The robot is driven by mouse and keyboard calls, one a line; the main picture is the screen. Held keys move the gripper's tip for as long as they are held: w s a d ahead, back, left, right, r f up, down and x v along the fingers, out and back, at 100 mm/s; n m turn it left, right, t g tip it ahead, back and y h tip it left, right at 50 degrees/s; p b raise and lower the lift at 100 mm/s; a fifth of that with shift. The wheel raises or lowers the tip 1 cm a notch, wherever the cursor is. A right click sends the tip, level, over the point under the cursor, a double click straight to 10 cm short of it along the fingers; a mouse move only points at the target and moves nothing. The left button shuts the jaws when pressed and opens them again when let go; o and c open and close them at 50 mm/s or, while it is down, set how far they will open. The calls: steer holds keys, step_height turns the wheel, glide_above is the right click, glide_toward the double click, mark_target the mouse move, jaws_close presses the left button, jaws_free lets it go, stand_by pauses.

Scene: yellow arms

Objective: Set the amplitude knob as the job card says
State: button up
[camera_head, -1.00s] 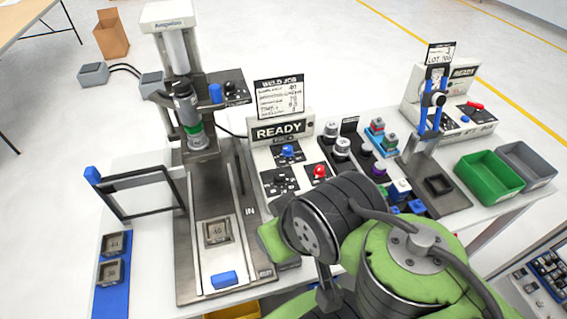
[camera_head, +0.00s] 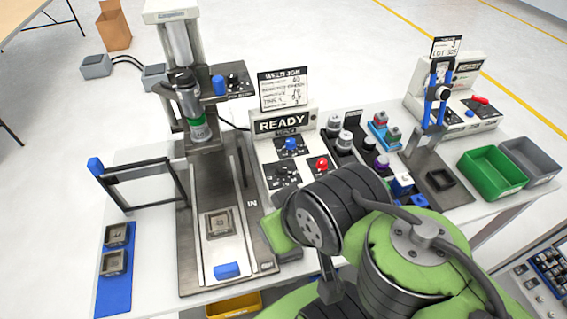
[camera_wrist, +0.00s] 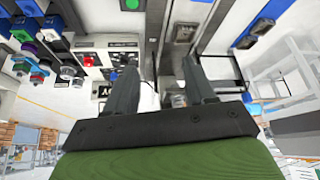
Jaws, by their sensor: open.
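The weld job card (camera_head: 284,90) stands above the white control box (camera_head: 259,158) with its READY display (camera_head: 281,123); its small print is too blurred to read surely. Below the display are a blue knob or button (camera_head: 290,144), a red button (camera_head: 321,163) and dark dial panels (camera_head: 283,175). I cannot tell which one is the amplitude knob. My gripper (camera_wrist: 162,68) is open and empty in the wrist view, its two dark fingers apart. In the head view its fingertips are hidden by my green arm. The control panel also shows left of the fingers in the wrist view (camera_wrist: 95,75).
A press (camera_head: 190,110) with a slide plate and square part (camera_head: 218,223) stands left of the control box. A black frame (camera_head: 140,173) and blue tray (camera_head: 113,292) are farther left. Several knobbed fixtures, a second press and green (camera_head: 491,173) and grey bins stand right.

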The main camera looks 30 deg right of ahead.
steer(key=shift+o, duration=0.4)
steer(key=w+d+r+n+g, duration=0.2)
steer(key=w+r+n, duration=0.1)
steer(key=w, duration=0.4)
steer(key=n+g, duration=0.4)
steer(key=n, duration=0.3)
glide_above(282, 168)
step_height(282, 168, down, 6)
step_height(282, 168, down, 16)
steer(key=b, duration=0.3)
steer(key=shift+b, duration=0.4)
steer(key=shift+r, duration=0.1)
steer(key=shift+c, duration=0.2)
steer(key=c, duration=1)
